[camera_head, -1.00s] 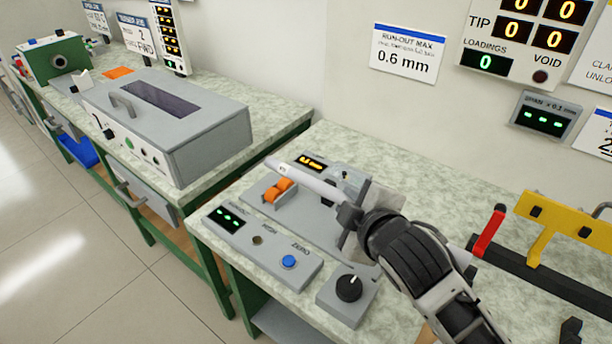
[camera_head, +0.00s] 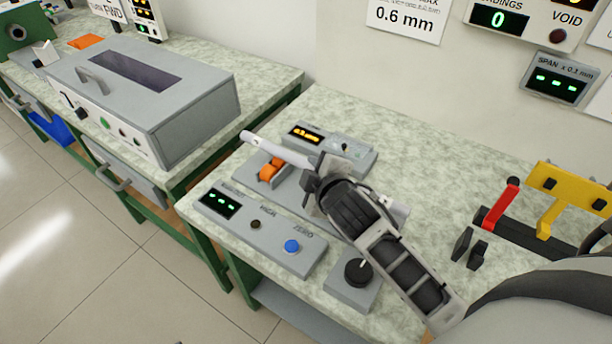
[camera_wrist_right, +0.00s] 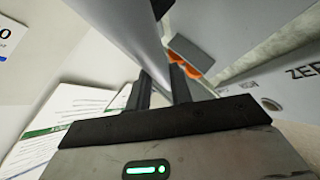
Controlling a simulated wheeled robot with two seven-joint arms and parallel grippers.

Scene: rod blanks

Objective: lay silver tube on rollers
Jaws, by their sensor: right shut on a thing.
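The silver tube (camera_head: 275,149) is a pale, slim rod held slantwise over the gauge base on the near bench. Its left end sticks out past the orange rollers (camera_head: 271,170), and its other end shows beyond my wrist. My right gripper (camera_head: 318,180) is shut on the tube near its middle. In the right wrist view the tube (camera_wrist_right: 143,38) runs up from between the dark fingers, with orange rollers (camera_wrist_right: 188,62) partly hidden behind. The tube looks above or very near the rollers; I cannot tell whether it touches. My left gripper is not in view.
A button panel (camera_head: 262,235) and a knob box (camera_head: 352,288) stand at the bench's front. A small display unit (camera_head: 340,146) sits behind the tube. A red-and-yellow stand (camera_head: 508,200) is at right. A grey lidded machine (camera_head: 150,95) fills the left bench. Bench at the back is clear.

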